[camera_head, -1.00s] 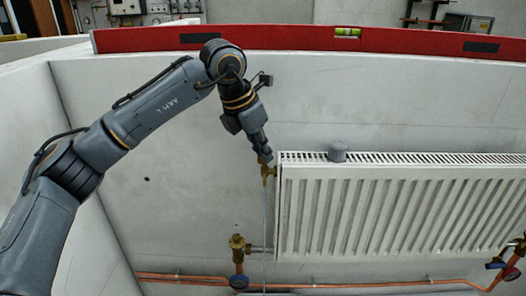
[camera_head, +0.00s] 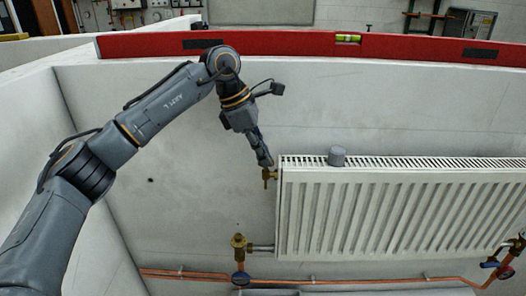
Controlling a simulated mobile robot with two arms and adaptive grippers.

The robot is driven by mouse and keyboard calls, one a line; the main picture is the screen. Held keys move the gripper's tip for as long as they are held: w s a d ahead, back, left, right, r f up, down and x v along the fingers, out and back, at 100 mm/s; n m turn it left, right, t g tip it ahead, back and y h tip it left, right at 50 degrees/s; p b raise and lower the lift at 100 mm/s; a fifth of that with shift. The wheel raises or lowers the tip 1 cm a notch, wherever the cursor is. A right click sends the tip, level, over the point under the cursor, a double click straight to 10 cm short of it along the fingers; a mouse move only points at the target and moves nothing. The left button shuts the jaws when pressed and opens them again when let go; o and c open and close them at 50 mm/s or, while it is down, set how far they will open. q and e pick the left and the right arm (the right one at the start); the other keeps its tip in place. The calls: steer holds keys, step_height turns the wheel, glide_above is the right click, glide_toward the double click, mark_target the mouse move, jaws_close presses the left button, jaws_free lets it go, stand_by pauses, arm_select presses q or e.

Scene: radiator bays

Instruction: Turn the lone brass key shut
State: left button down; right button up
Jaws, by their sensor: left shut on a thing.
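The brass key (camera_head: 269,178) sits at the upper left corner of the white radiator (camera_head: 380,215), on a small brass fitting. My left gripper (camera_head: 265,162) comes down from above and is shut on the key. The fingers hide the key's upper part, so its exact angle is hard to tell. No thin stream shows below the fitting. My right gripper is not in view.
A brass valve (camera_head: 239,243) with a blue handle (camera_head: 240,279) stands below on a copper pipe (camera_head: 340,281). A grey cap (camera_head: 337,156) rests on the radiator's top. A red spirit level (camera_head: 290,43) lies along the wall top.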

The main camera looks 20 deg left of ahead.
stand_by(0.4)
arm_select(q)
steer(key=c, duration=1.8)
jaws_free()
steer(key=shift+r, duration=0.2)
steer(key=v, duration=1.1)
steer(key=shift+a+r, duration=0.25)
steer(key=shift+r, duration=0.05)
